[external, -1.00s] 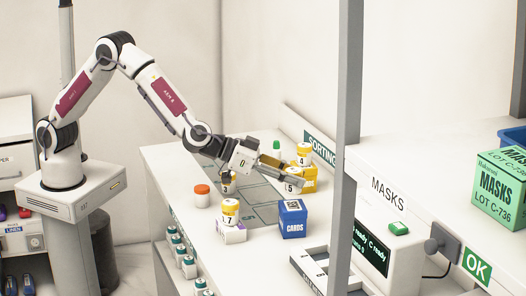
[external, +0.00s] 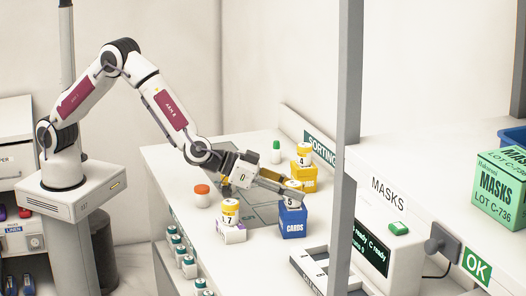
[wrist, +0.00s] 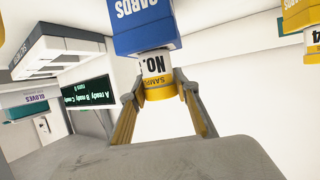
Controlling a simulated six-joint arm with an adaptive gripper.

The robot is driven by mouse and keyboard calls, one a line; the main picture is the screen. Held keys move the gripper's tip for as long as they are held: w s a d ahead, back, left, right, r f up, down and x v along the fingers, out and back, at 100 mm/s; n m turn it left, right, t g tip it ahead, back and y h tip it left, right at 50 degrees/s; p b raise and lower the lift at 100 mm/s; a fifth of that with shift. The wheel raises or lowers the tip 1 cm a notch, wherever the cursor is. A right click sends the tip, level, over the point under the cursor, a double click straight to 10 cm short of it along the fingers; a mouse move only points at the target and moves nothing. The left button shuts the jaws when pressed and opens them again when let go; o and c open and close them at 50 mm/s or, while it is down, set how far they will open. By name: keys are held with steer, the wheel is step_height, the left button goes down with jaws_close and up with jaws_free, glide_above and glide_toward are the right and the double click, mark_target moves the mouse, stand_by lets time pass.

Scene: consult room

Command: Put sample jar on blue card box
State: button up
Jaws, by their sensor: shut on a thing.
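The sample jar (wrist: 156,68), white with a yellow band and a "SAMPLE" label, is between the fingers in the wrist view. It shows as number 5 in the external view (external: 291,201). My gripper (external: 284,192) is shut on it. The blue card box (external: 293,223), marked "CARDS", stands on the bench directly under the jar. In the wrist view the blue card box (wrist: 146,36) appears right against the jar's base. I cannot tell for certain whether they touch. The box's top is mostly hidden by the jar and fingers.
Jar 7 (external: 230,211) stands on a white box (external: 232,233) to the left. Jar 4 (external: 304,155) stands on a yellow box (external: 302,180) behind. An orange-capped jar (external: 202,196) and a green-capped bottle (external: 276,153) stand on the bench. A divided tray (external: 304,267) lies in front.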

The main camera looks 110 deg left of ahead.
steer(key=o, duration=1.1)
steer(key=shift+f, duration=0.1)
steer(key=shift+r, duration=0.25)
steer(key=v, duration=1.2)
steer(key=shift+f, duration=0.15)
